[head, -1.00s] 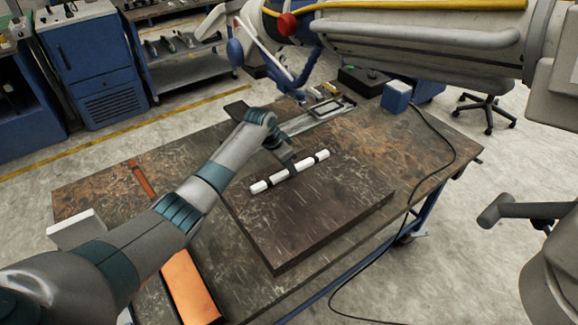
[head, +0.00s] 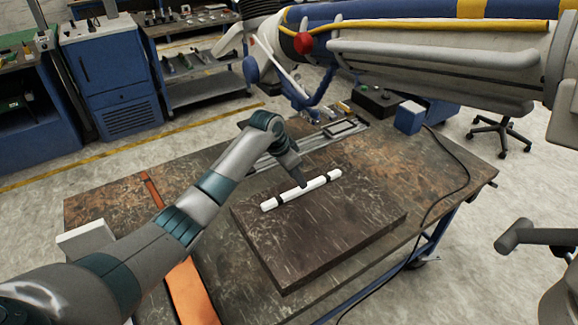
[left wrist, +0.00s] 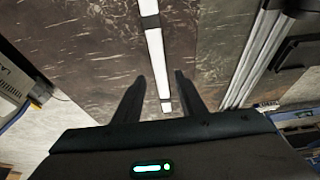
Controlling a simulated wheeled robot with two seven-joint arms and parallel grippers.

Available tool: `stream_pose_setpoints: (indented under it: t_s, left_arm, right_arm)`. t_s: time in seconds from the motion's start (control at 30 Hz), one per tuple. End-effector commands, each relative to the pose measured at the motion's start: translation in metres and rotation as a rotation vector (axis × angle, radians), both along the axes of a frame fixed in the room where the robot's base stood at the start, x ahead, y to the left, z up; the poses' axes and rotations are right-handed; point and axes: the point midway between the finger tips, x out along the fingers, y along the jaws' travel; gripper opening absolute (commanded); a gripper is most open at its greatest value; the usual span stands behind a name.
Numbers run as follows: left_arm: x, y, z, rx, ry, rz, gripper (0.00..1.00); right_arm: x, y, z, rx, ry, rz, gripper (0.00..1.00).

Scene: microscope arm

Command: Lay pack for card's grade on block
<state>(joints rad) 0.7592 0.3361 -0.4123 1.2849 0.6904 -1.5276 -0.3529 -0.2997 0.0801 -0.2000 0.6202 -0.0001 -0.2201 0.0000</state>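The white pack (head: 318,184), a long bar with black bands, lies on the dark, scratched block (head: 330,225), near its far edge. My left gripper (head: 301,181) is low over the middle of the pack. In the left wrist view my left gripper (left wrist: 158,88) is open, with the white pack (left wrist: 157,62) running between its two fingers and a gap on either side. I cannot tell how far down the fingers reach. I cannot make out a card or a grade.
The block sits on a worn brown table (head: 115,205). A large white microscope arm (head: 430,70) hangs over the back right. An orange piece (head: 190,290) lies at the front left.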

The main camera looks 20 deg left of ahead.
Motion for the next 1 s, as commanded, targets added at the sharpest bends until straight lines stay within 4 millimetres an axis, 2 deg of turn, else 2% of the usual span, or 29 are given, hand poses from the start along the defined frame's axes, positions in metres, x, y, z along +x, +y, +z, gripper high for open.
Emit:
stream_pose_setpoints:
  t_s: [0.2, 0.4, 0.6, 1.0]
  left_arm:
    - [-0.012, 0.010, 0.035, 0.002, -0.003, -0.001, 0.37]
    - [-0.019, 0.015, 0.058, 0.000, -0.002, -0.001, 0.37]
    - [-0.022, 0.017, 0.065, 0.001, 0.000, 0.000, 0.37]
    - [-0.022, 0.016, 0.064, 0.001, 0.001, 0.000, 0.37]
  right_arm:
    - [0.000, -0.001, -0.011, -0.001, 0.000, 0.000, 0.31]
    - [0.000, -0.001, -0.015, -0.001, 0.000, 0.001, 0.31]
    - [0.000, -0.001, -0.016, -0.001, 0.000, 0.000, 0.31]
    - [0.000, -0.001, -0.016, -0.001, 0.000, 0.000, 0.31]
